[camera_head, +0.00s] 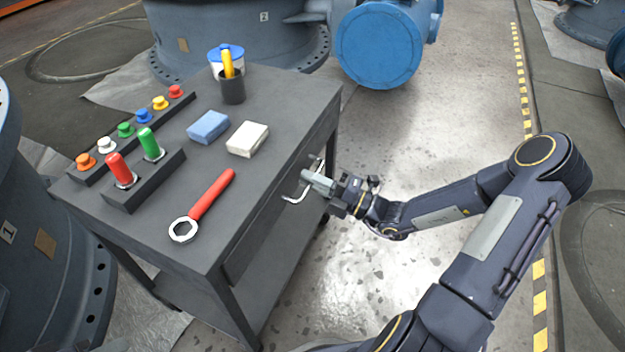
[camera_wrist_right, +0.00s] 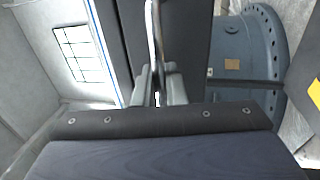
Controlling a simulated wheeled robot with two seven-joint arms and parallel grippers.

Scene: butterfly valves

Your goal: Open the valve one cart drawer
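The dark grey cart (camera_head: 225,135) stands at the left of the head view. Its drawer front (camera_head: 262,232) faces right, looks about flush with the cart side, and carries a light metal bar handle (camera_head: 293,198). My right gripper (camera_head: 314,182) is at this handle from the right and hides part of it. In the right wrist view, the handle (camera_wrist_right: 154,35) runs down between the two grey fingers of the right gripper (camera_wrist_right: 158,85). They lie close on both sides and look shut on it. My left gripper is not in view.
The cart top holds a red-handled wrench (camera_head: 211,195), blue block (camera_head: 208,127), white block (camera_head: 247,139), pen cup (camera_head: 231,88) and a row of coloured knobs (camera_head: 125,130). A blue valve (camera_head: 380,45) stands behind. The floor (camera_head: 430,110) right of the cart is clear.

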